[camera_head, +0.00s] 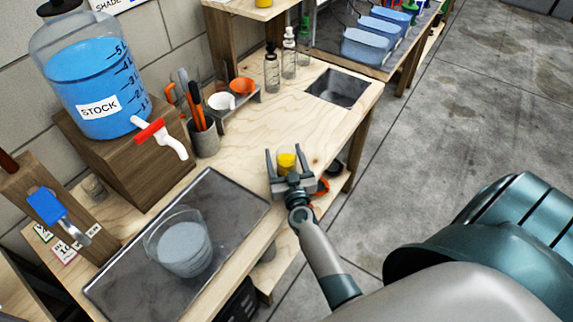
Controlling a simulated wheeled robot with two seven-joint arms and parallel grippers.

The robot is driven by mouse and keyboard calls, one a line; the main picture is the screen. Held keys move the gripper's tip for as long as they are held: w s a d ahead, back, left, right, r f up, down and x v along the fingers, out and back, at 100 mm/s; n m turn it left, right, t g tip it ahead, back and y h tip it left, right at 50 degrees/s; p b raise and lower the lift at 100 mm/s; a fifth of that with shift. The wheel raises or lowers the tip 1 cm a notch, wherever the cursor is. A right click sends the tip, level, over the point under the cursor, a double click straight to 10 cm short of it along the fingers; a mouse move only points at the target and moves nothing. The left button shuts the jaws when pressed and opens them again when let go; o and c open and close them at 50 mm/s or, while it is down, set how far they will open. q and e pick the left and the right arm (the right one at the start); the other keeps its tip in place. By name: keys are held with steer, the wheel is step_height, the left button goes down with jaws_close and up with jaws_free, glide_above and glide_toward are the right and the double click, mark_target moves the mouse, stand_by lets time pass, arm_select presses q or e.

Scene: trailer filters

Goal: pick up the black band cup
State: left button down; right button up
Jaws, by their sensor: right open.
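I cannot make out a black band on any cup. A small cup with yellow contents (287,161) stands on the wooden bench near its right edge. My right gripper (286,156) is open, its two fingers pointing away on either side of this cup, with a gap visible. Its body hides the cup's lower part. A small clear cup (94,187) stands by the wooden stand at the left; no band colour can be read on it. My left gripper is not in view.
A large clear beaker (180,244) stands on the dark tray (238,203). A grey tool holder (203,139), a blue STOCK jug (88,85) with a red-handled tap and dropper bottles (272,70) line the back. The bench between tray and sink (338,88) is mostly clear.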

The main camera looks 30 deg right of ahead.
mark_target(285, 148)
steer(key=c, duration=1.2)
steer(key=shift+r+p, duration=0.35)
step_height(285, 148, up, 4)
steer(key=p, duration=0.4)
steer(key=shift+f, duration=0.1)
steer(key=shift+s+d+r+p, duration=0.5)
steer(key=shift+s+r+p, duration=0.75)
steer(key=shift+s, duration=0.6)
steer(key=shift+s+d+r+p, duration=0.45)
steer(key=shift+s+r+p, duration=0.5)
steer(key=shift+s+p, duration=0.75)
steer(key=shift+s+d+r+p, duration=0.5)
steer(key=shift+s+r+p, duration=0.65)
steer(key=shift+s, duration=0.85)
steer(key=shift+s, duration=0.1)
